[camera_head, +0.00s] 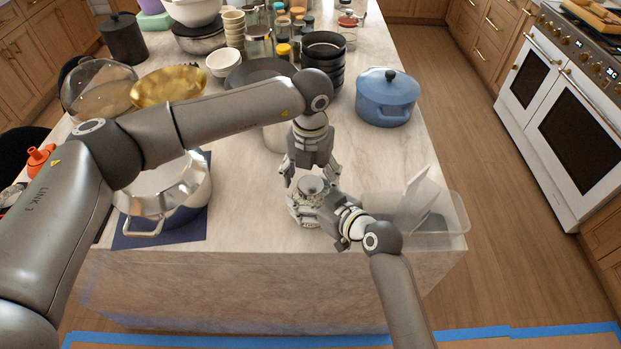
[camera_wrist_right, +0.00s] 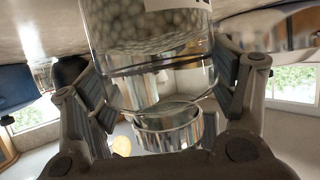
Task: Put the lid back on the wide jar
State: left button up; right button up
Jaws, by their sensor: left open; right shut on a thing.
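A clear glass jar with white beads inside (camera_wrist_right: 150,25) stands between the fingers of my right gripper (camera_head: 311,208), which is shut on it near the island's front edge. In the head view the jar (camera_head: 296,212) is mostly hidden by that gripper. A grey round piece (camera_head: 313,185), apparently the lid, shows at its top; a shiny silver ring (camera_wrist_right: 165,130) shows at that end in the right wrist view, where the picture looks upside down. I cannot tell whether it is seated. My left gripper (camera_head: 310,174) points down just above it, fingers open on either side.
A clear plastic bin (camera_head: 455,215) stands right of the grippers at the island's corner. A steel pot (camera_head: 145,207) on a dark blue mat (camera_head: 190,236) is to the left.

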pick_arm(q)
notch_tip(320, 180, up, 4)
jog(key=shift+s+d, duration=0.1)
jog(key=shift+r, duration=0.2)
jog(key=shift+c, duration=1.2)
notch_tip(320, 180, up, 3)
jog(key=n, duration=0.3)
jog(key=shift+f, duration=4)
